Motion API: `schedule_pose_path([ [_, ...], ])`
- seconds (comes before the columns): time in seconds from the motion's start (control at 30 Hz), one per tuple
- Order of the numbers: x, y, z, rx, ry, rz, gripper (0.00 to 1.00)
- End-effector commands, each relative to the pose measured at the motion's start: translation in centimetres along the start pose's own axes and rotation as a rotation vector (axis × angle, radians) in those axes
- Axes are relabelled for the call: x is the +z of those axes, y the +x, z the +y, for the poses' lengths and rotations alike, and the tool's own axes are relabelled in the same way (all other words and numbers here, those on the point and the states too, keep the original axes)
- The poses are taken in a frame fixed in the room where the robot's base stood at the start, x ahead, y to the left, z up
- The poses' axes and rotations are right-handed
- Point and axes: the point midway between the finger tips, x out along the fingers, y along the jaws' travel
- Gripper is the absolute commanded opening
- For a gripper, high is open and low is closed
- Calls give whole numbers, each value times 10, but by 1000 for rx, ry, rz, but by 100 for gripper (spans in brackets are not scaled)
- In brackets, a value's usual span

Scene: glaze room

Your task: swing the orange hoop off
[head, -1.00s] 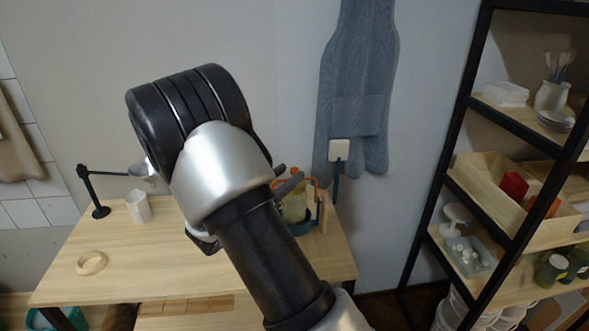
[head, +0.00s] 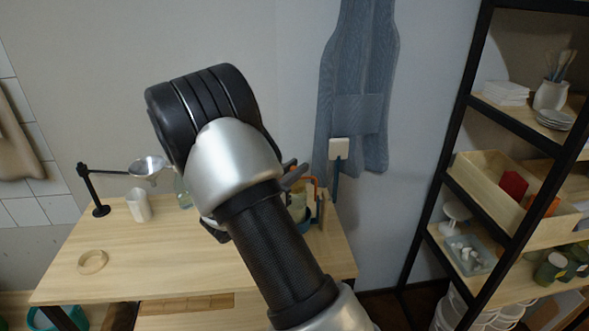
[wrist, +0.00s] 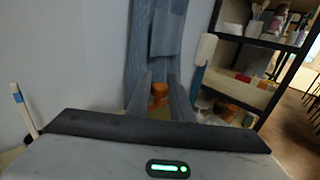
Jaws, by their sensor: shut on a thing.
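The orange hoop (head: 315,184) shows as a thin upright piece just right of my gripper (head: 297,173), at the right end of the wooden table (head: 190,255). A pale jar (head: 298,208) stands under it, with blue at its base; my arm hides much of both. In the wrist view my gripper (wrist: 161,95) has its two grey fingers a little apart, with an orange part (wrist: 159,90) of the hoop between them. My gripper is shut on the hoop. The exact contact is too small to see.
A black stand holds a funnel (head: 147,167) above the table, near a white cup (head: 139,206). A wooden ring (head: 92,262) lies at the table's left. A blue apron (head: 358,90) hangs behind. A black-framed shelf (head: 457,125) stands at right. The table's middle front is clear.

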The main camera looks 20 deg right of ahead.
Motion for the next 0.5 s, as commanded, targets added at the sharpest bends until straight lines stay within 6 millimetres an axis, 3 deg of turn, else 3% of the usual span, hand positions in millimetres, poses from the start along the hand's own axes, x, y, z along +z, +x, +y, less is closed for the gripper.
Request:
schedule_pose_path([
  [0.5, 1, 4, 4, 0, -29, 30, 0],
])
